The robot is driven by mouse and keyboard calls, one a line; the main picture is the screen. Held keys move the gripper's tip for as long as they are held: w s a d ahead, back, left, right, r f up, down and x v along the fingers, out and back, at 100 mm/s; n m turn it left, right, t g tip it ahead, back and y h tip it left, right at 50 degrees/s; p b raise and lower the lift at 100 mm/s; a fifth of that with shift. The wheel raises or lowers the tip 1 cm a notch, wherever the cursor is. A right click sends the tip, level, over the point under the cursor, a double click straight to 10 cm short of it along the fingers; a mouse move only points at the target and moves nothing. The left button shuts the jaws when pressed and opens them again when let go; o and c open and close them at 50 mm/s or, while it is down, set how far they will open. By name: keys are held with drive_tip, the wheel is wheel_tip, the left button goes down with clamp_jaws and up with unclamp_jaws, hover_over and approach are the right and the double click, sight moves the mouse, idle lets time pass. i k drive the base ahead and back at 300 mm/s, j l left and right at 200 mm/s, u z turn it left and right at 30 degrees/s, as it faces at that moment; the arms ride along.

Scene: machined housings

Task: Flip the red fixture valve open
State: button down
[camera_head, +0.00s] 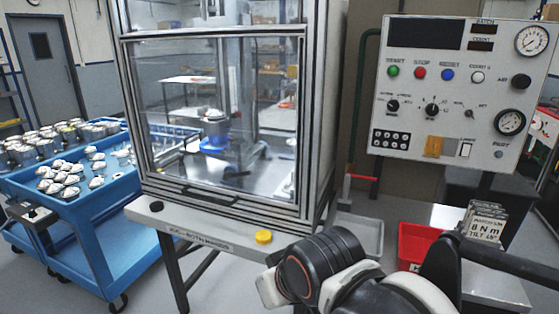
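A red lever handle (362,177), which looks like the red fixture valve, shows just right of the glass-fronted cabinet (318,150). Its bar lies roughly level, with a short upright part at its left end. The valve body is too small to make out. My arm's black and white links (325,265) fill the bottom centre and right, below and in front of the lever and apart from it in the picture. My gripper's fingers do not show.
A bench ledge (210,235) with a yellow button (264,237) runs below the cabinet. A grey tray (362,235) and a red bin (415,243) sit right of it. A control panel (455,90) stands behind. Blue carts (85,210) with metal parts stand left.

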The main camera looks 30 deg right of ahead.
sight(370, 179)
drive_tip(key=z, duration=0.4)
drive_tip(key=l+z, duration=0.15)
drive_tip(key=z, duration=0.65)
drive_tip(key=i+l+u, duration=0.1)
drive_tip(key=i+l, duration=0.15)
drive_tip(key=l, duration=0.1)
